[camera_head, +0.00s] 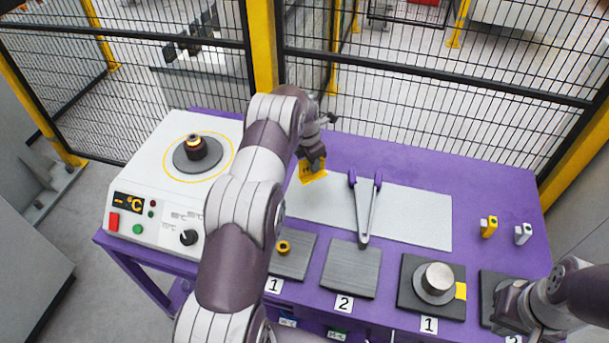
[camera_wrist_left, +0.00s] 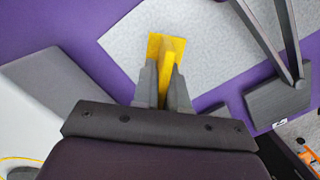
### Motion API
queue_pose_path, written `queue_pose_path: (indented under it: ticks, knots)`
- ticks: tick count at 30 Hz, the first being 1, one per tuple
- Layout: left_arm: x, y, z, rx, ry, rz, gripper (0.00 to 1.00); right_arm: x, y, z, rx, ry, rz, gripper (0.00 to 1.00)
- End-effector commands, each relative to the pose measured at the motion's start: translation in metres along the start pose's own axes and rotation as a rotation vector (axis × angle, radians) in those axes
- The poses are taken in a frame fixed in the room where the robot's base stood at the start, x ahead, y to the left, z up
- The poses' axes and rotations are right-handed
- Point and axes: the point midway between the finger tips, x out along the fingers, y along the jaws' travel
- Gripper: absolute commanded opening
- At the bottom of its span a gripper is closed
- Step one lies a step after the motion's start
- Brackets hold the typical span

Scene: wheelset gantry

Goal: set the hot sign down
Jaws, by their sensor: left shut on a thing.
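The hot sign is a small yellow folded sign (camera_head: 312,171) with dark markings, at the left end of the pale grey mat (camera_head: 420,215). My left gripper (camera_head: 315,160) is shut on its upper part. In the left wrist view the yellow sign (camera_wrist_left: 166,47) stands between the two grey fingertips (camera_wrist_left: 164,80), over the mat's edge. I cannot tell whether its base touches the surface. My right gripper (camera_head: 512,305) is at the lower right, over a dark plate; its fingers are not clear.
A white heater (camera_head: 150,190) with a dark ringed part (camera_head: 197,150) stands at the left. Purple-handled tongs (camera_head: 365,210) lie on the mat. Numbered plates line the front, one with a metal cylinder (camera_head: 437,278). Yellow (camera_head: 489,227) and white (camera_head: 523,234) small items stand right. Mesh fence stands behind.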

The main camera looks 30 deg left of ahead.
Motion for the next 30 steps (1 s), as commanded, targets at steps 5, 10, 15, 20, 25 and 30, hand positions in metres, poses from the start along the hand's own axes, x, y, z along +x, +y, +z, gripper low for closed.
queue_pose_path:
  ticks: [5,10,15,20,25,30]
  knots:
    - [0.010,0.009,-0.022,-0.001,0.000,-0.001,0.00,-0.010,0.000,-0.001,0.000,-0.001,0.000,0.00]
    - [0.039,0.010,-0.029,0.002,0.001,-0.002,0.00,-0.021,0.000,-0.002,0.000,-0.001,0.000,0.00]
    - [0.051,0.010,-0.029,0.003,-0.001,0.001,0.00,-0.021,0.000,-0.002,0.000,-0.001,0.000,0.00]
    - [0.051,0.010,-0.030,0.002,-0.001,0.000,0.00,-0.020,0.000,-0.002,0.000,-0.001,0.000,0.00]
    - [0.054,0.010,-0.030,0.002,-0.001,0.000,0.25,-0.017,0.000,-0.002,0.000,-0.001,0.000,0.00]
    - [0.054,0.010,-0.030,0.002,-0.001,0.000,0.38,-0.017,0.000,-0.002,0.000,-0.001,0.000,0.00]
